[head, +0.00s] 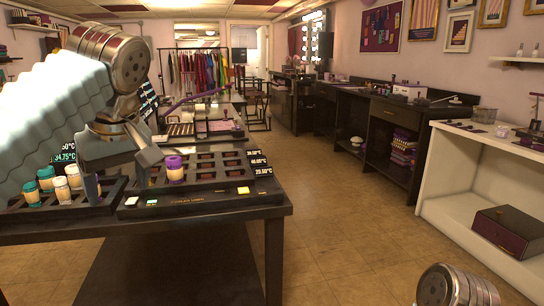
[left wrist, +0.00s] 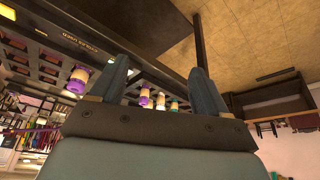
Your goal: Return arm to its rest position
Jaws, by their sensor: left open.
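My left arm reaches in from the left in the head view. Its left gripper (head: 120,174) hangs above the front edge of the dark table, open and empty, over the black racks. In the left wrist view the two fingers (left wrist: 160,68) are spread apart with nothing held between them. A purple-capped bottle (head: 175,168) stands in the rack just right of the gripper, apart from it as far as I can tell; a purple-capped bottle also shows in the left wrist view (left wrist: 77,80). A metallic joint of my right arm shows at the bottom right; the right gripper is out of view.
Several small bottles with teal and white caps (head: 60,188) stand in the left rack, close to my gripper. The black rack (head: 220,197) lies on the dark table (head: 190,222). A white shelf unit (head: 470,195) with a dark box (head: 507,232) is at right. The floor between is clear.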

